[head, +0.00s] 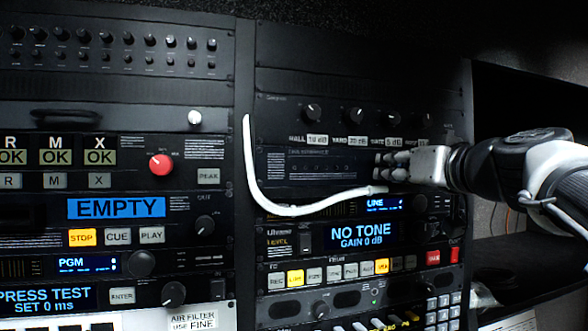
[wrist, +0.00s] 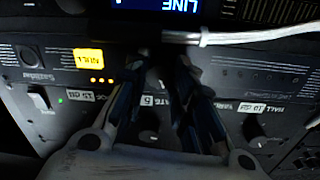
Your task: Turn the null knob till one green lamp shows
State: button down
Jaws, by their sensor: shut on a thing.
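In the head view my gripper (head: 378,164) reaches in from the right, its fingertips against the dark panel below the upper knob row. In the wrist view, which looks upside down, the two fingers of my gripper (wrist: 158,68) close in on a dark shape under the white cable. I take this to be the null knob; the fingers and shadow hide most of it, and its pointer cannot be read. Beside the fingers, a yellow NULL sign (wrist: 90,58) is lit. A few small amber lamps (wrist: 102,81) glow by it. A small green light (wrist: 61,101) shows farther left.
A white cable (head: 310,209) hangs across the panel and passes just below my fingertips. The NO TONE display (head: 361,235) and lit buttons are lower. Neighbouring knobs (head: 355,116) stand above. Another knob (wrist: 28,55) is left of the NULL sign in the wrist view.

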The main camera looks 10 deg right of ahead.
jog(key=shift+m, duration=0.4)
jog(key=m, duration=0.3)
jog(key=shift+m+b, duration=0.3)
jog(key=shift+b, duration=0.05)
jog(key=m, duration=0.4)
jog(key=shift+r+m, duration=0.1)
jog(key=shift+m, duration=0.2)
jog(key=m+p, duration=0.1)
jog(key=m, duration=0.3)
jog(key=shift+m+g+y+p, duration=0.3)
jog(key=shift+m+p, duration=0.6)
jog(key=shift+m, duration=1.5)
jog(key=c, duration=1.3)
grip_release()
jog(key=shift+c, duration=0.2)
